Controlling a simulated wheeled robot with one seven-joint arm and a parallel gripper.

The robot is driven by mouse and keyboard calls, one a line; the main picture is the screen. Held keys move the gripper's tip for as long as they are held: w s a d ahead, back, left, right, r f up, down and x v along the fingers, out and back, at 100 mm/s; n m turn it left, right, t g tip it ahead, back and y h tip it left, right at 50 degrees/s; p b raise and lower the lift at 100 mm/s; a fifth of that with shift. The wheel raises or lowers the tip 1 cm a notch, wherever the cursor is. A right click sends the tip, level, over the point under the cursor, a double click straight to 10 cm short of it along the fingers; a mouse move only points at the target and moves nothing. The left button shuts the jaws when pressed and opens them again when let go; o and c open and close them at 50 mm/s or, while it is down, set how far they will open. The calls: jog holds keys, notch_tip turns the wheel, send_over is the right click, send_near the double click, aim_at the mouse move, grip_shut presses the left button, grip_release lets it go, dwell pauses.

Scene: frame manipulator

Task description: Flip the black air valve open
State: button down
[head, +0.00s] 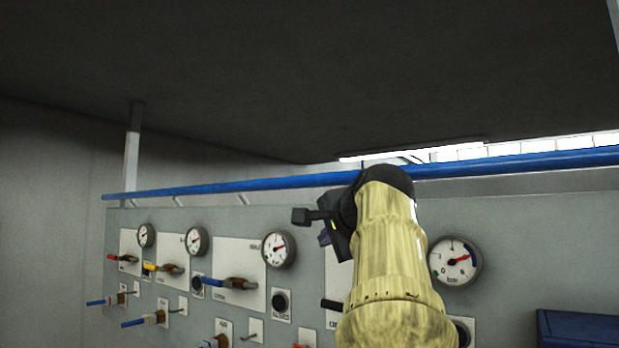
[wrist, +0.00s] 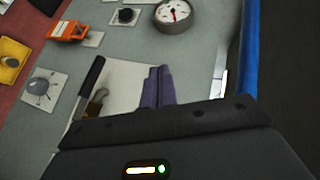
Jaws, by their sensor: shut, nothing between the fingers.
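The black air valve lever (wrist: 88,84) shows in the wrist view, left of my fingers, with a brass fitting (wrist: 96,104) at its lower end on a white plate. In the head view only the black lever's end (head: 332,305) shows; my arm hides the rest. In the head view the gripper (head: 325,238) is mostly hidden by my wrist and sits above the lever.
The grey panel (head: 185,230) carries red, yellow and blue valve levers to the left and several round gauges. A blue rail (head: 240,186) runs along the panel's top; it stands close on the right in the wrist view. A blue box (head: 580,328) is at lower right.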

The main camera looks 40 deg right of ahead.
jog(key=s+a+r+p, duration=0.2)
jog(key=a+r, duration=0.4)
jog(key=r, duration=0.4)
jog(key=shift+a, duration=0.25)
jog(key=shift+s+r, duration=0.1)
jog(key=shift+s, duration=0.05)
